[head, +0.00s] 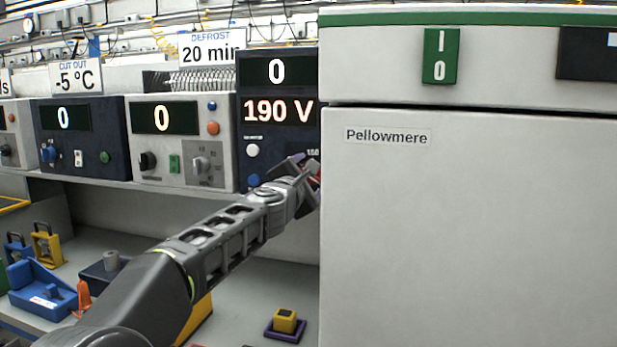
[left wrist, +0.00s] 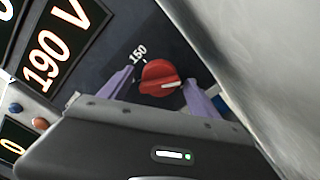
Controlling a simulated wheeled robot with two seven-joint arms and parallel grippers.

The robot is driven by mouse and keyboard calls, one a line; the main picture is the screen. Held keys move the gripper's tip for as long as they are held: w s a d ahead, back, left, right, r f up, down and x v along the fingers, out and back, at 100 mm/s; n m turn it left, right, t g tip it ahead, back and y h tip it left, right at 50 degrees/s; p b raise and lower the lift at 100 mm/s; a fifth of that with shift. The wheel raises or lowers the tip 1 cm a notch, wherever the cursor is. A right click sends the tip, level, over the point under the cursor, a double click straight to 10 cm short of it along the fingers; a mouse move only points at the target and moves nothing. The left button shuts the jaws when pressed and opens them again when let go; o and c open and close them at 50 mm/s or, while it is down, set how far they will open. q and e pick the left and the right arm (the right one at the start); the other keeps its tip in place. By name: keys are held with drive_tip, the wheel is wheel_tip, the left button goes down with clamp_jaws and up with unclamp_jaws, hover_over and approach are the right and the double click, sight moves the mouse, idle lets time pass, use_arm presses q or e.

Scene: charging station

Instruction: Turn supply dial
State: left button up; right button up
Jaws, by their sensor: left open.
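The dark supply panel (head: 262,132) shows 0 on its upper display and 190 V below in the head view. In the left wrist view the red supply dial (left wrist: 158,76) has a white pointer mark toward the picture's right. A printed 150 (left wrist: 137,54) stands at its upper left. My left gripper (head: 311,171) is open at the panel's right edge. In the left wrist view its two pale fingers lie on either side of the dial; I cannot tell whether they touch it. The head view hides most of the dial behind the gripper. My right gripper is not in view.
The large white Pellowmere cabinet (head: 465,220) stands close at the right of my gripper. A white unit (head: 182,140) and a dark blue unit (head: 80,135) stand left of the panel. The bench below holds a blue tool (head: 40,290) and a yellow block (head: 284,319).

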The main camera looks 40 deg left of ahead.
use_arm(q)
drive_tip(key=v, duration=0.7)
drive_tip(key=shift+s+b, duration=0.4)
drive_tip(key=shift+d, duration=0.1)
drive_tip(key=n, duration=0.2)
drive_tip(key=n+p, duration=0.1)
drive_tip(key=n, duration=0.2)
drive_tip(key=shift+d+r, duration=0.15)
drive_tip(key=shift+r, duration=0.05)
drive_tip(key=shift+p+x, duration=0.3)
drive_tip(key=shift+x, duration=3.65)
